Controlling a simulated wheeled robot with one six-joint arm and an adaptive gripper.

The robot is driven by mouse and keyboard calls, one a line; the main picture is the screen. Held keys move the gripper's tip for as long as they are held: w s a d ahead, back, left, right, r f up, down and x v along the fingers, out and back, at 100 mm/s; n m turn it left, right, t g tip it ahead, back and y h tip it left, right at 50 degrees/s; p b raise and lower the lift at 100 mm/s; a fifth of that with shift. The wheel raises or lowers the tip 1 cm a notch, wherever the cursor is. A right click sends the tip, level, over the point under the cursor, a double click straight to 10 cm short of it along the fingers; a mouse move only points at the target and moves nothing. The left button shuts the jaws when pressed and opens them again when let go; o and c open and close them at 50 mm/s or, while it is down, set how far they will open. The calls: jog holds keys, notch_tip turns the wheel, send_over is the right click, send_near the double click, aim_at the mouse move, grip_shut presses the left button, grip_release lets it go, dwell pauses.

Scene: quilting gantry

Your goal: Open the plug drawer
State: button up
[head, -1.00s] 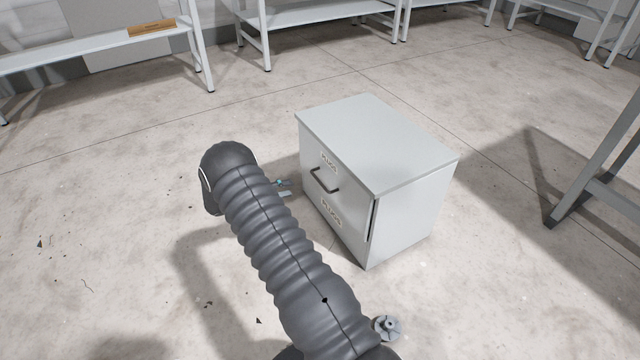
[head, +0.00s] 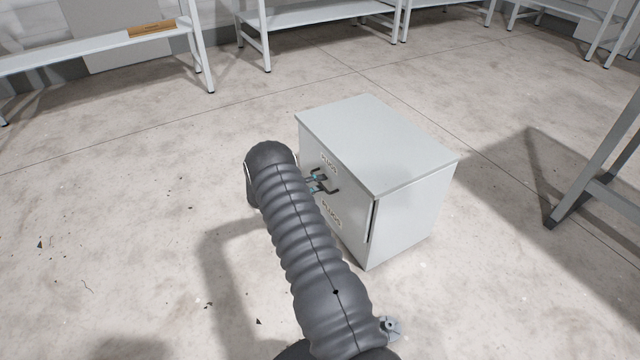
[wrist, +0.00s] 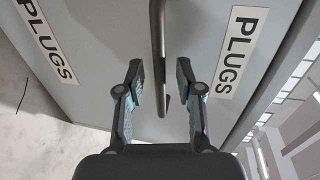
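A light grey cabinet (head: 385,140) stands on the floor, with its front facing left toward my arm. Its front panel (wrist: 105,60) carries two labels reading PLUGS, one above (head: 329,164) and one below (head: 332,214) the dark bar handle (head: 333,188). The panel looks closed. My gripper (head: 316,183) is at the handle, partly hidden by my arm. In the wrist view my gripper (wrist: 160,85) is open, with one finger on each side of the handle (wrist: 157,45). Gaps show between both fingers and the bar.
Pale benches (head: 315,14) stand along the back. A grey metal frame leg (head: 590,180) stands to the right of the cabinet. The concrete floor (head: 110,200) left of the cabinet is clear apart from small dark scraps.

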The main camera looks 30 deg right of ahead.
jog(key=shift+d, duration=0.3)
grip_shut()
jog(key=shift+a, duration=0.1)
